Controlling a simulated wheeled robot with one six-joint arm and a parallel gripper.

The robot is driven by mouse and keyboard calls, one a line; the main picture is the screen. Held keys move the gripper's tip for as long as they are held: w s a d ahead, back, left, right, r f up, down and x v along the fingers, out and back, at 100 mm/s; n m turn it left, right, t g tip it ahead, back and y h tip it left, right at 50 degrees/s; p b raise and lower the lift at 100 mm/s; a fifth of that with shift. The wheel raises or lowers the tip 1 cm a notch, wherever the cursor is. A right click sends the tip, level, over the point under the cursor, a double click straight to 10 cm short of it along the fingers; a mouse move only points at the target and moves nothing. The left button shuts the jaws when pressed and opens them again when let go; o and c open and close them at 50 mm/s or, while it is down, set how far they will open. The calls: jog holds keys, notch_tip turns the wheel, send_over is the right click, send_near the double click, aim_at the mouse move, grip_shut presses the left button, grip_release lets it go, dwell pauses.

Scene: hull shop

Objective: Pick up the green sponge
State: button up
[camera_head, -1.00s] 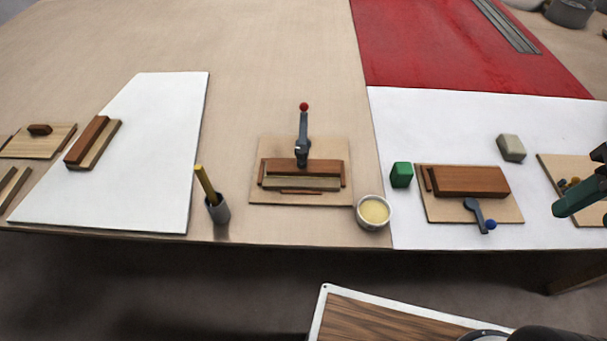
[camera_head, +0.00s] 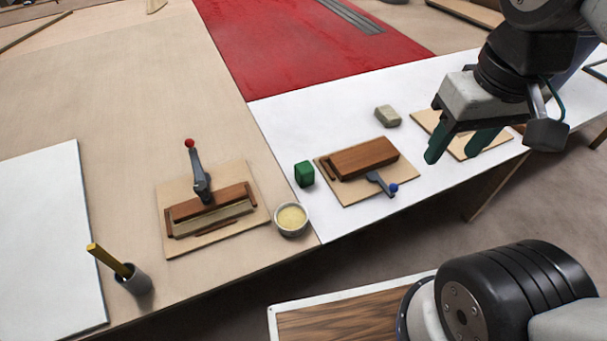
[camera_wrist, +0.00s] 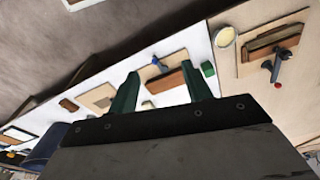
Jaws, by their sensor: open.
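The green sponge (camera_head: 304,173) is a small green block on the white board of the bench, left of the clamp board with the blue-knobbed lever. It also shows in the wrist view (camera_wrist: 208,69), just right of the right fingertip. My gripper (camera_head: 457,148) is open and empty, with two dark green fingers. It hangs above the right part of the bench, well to the right of the sponge. In the wrist view my gripper (camera_wrist: 160,88) has its fingers spread, with the blue-knobbed clamp board showing between them.
The clamp board (camera_head: 350,196) with a brown block and a grey-beige block (camera_head: 387,116) are near the sponge. A bowl of yellow stuff (camera_head: 291,220), a red-knobbed clamp board (camera_head: 170,225) and a cup with a yellow stick (camera_head: 137,283) stand further left. The red area (camera_head: 290,50) behind is mostly clear.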

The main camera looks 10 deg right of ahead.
jog(key=o, duration=0.4)
jog(key=shift+a, duration=0.1)
jog(key=shift+c, duration=0.2)
jog(key=n+g, duration=0.1)
jog(key=n, duration=0.2)
send_over(304, 167)
jog(key=f, duration=2.3)
jog(key=shift+w, duration=0.2)
jog(key=shift+s+f, duration=0.15)
jog(key=shift+f, duration=3.7)
